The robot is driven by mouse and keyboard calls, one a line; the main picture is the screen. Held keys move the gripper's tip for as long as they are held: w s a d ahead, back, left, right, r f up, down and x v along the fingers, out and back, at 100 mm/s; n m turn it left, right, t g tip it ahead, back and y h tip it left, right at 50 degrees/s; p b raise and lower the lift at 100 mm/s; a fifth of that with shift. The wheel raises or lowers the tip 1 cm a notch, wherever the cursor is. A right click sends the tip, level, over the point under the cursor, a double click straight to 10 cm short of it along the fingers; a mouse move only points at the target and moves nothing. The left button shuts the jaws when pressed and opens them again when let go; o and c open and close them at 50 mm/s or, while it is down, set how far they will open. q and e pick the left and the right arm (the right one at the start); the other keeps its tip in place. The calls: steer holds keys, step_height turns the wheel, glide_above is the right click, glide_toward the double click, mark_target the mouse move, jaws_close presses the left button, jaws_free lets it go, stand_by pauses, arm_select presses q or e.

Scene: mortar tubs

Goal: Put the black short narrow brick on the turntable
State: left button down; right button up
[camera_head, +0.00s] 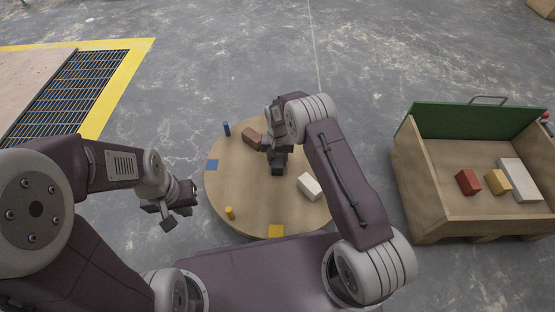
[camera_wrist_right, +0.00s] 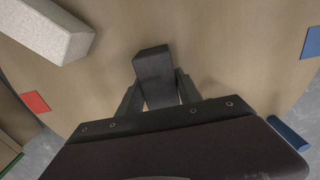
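The turntable (camera_head: 235,185) is a round wooden disc on the floor in the middle of the head view. My right gripper (camera_head: 278,165) is over it, pointing down. In the right wrist view the black brick (camera_wrist_right: 153,70) lies between the two fingers of the right gripper (camera_wrist_right: 158,90), with a fingertip against each side. The brick is over the turntable (camera_wrist_right: 230,45); whether it touches the surface is hard to tell. In the head view the brick blends with the dark gripper. My left gripper (camera_head: 178,212) is left of the turntable, empty, with its fingers apart.
A white brick (camera_head: 309,186) and a brown brick (camera_head: 252,137) lie on the turntable. A blue peg (camera_head: 226,128) and a yellow peg (camera_head: 229,212) stand near its rim. A wooden box (camera_head: 440,205) at right holds red, yellow and white bricks. A floor grate (camera_head: 70,95) is at left.

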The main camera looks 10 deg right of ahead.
steer(key=o, duration=0.4)
steer(key=shift+r, duration=0.1)
step_height(320, 180, up, 9)
steer(key=p, duration=0.7)
steer(key=shift+r, duration=0.1)
